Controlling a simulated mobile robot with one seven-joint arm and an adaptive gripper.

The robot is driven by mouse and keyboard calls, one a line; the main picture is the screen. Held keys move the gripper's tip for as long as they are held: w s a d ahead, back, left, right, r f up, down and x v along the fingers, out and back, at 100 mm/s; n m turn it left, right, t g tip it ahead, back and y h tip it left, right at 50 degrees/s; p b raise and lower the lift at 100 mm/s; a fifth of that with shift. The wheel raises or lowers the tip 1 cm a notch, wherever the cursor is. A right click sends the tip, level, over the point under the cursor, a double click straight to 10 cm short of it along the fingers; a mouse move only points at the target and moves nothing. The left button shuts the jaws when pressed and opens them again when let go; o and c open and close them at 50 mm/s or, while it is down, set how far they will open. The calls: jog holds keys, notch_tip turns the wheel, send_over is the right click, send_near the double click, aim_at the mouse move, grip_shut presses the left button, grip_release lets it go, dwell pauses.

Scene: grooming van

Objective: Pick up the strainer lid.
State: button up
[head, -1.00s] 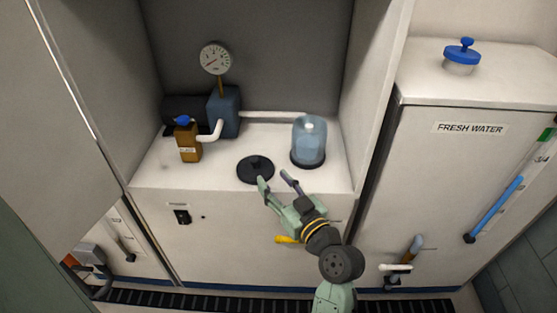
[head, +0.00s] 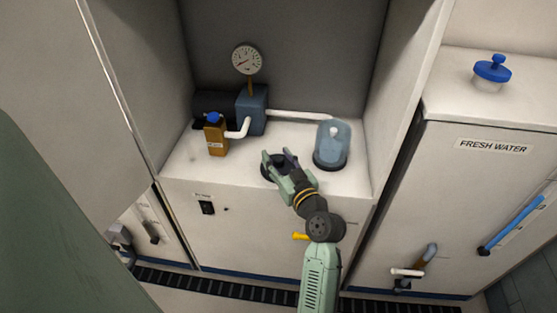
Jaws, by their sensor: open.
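The strainer lid appears to be the round black disc (head: 267,172) lying on the white counter (head: 190,168). My gripper (head: 278,157) is open over the disc, its two fingers spread above it. The fingers and palm hide most of the disc, including its middle. I cannot tell whether the fingers touch it. Nothing is seen held between them. A clear bluish canister (head: 331,146) on a dark base stands just right of the gripper.
Behind are a blue pump block (head: 252,110), a dial gauge (head: 247,60) and a white pipe (head: 295,114). Cabinet side walls bound the alcove. The counter's front left is clear.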

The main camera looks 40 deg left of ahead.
jog(key=shift+c, duration=0.3)
grip_shut()
jog(key=shift+r, duration=0.1)
